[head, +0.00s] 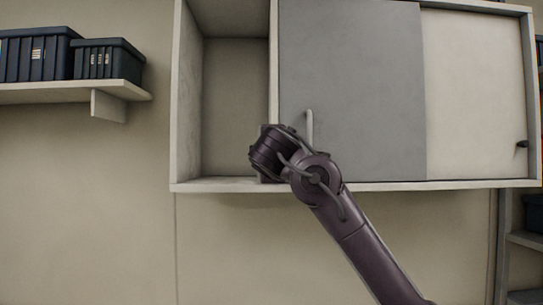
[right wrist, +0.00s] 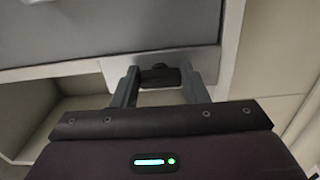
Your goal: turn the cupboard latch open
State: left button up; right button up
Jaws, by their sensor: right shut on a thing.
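The cupboard (head: 222,187) hangs on the wall in the head view, with a grey door panel (head: 360,80) in the middle. My right gripper (head: 268,153) is at the lower left edge of that panel; my wrist hides its fingertips there. In the right wrist view, the right gripper (right wrist: 160,80) has its two fingers on either side of a small black latch (right wrist: 160,74) on a pale frame strip, and is shut on it. The latch's exact turn angle is hard to tell. My left gripper is not in view.
The cupboard's left compartment (head: 235,90) is open and empty. A pale vertical handle (head: 310,125) stands on the grey panel beside my wrist. A pale panel (head: 473,90) with a small black fitting (head: 522,144) is at right. Dark bins (head: 107,60) sit on a shelf (head: 50,93) at left.

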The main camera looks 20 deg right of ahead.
jog(key=o, duration=1)
jog(key=b+v, duration=0.3)
jog(key=v, duration=0.4)
jog(key=shift+s+a+b, duration=0.1)
jog(key=shift+s+b, duration=0.2)
jog(key=shift+s, duration=0.1)
